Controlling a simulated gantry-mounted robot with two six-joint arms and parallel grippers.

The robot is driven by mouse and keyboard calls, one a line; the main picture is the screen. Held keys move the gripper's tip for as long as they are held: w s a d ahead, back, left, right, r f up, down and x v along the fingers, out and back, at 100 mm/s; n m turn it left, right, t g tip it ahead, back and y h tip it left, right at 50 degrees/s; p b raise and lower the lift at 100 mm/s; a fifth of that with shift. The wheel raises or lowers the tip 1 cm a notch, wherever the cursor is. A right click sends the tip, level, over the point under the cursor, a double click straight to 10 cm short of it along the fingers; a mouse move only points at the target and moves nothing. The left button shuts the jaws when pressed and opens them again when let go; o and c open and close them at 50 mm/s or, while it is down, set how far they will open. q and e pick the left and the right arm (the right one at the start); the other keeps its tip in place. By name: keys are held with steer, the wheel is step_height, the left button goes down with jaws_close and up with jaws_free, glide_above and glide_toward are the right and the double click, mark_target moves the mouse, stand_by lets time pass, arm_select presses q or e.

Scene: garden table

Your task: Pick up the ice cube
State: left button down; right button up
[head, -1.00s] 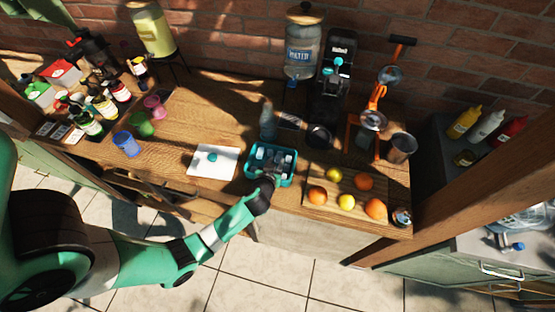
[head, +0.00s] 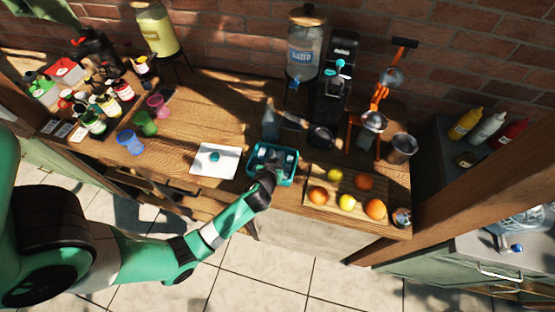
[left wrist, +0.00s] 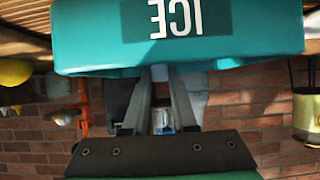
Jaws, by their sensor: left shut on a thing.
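The teal ice box (head: 293,172) stands open at the front edge of the wooden table, and its ICE label shows upside down in the left wrist view (left wrist: 245,25). My left gripper (head: 270,174) is at the box in the head view. In the left wrist view its fingers (left wrist: 161,74) converge at the box's rim, shut on a small pale piece, the ice cube (left wrist: 161,73), which is mostly hidden by the rim and fingers. My right gripper is not in view.
A white lid with a teal knob (head: 215,157) lies left of the box. A wooden board (head: 330,196) with oranges and lemons lies right. Coloured cups (head: 130,143) stand left.

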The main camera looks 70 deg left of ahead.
arm_select(q)
steer(key=s+r+p, duration=0.3)
steer(key=s+r, duration=0.7)
steer(key=s, duration=0.4)
steer(key=shift+a+p, duration=0.35)
steer(key=shift+p, duration=0.05)
steer(key=shift+r, duration=0.15)
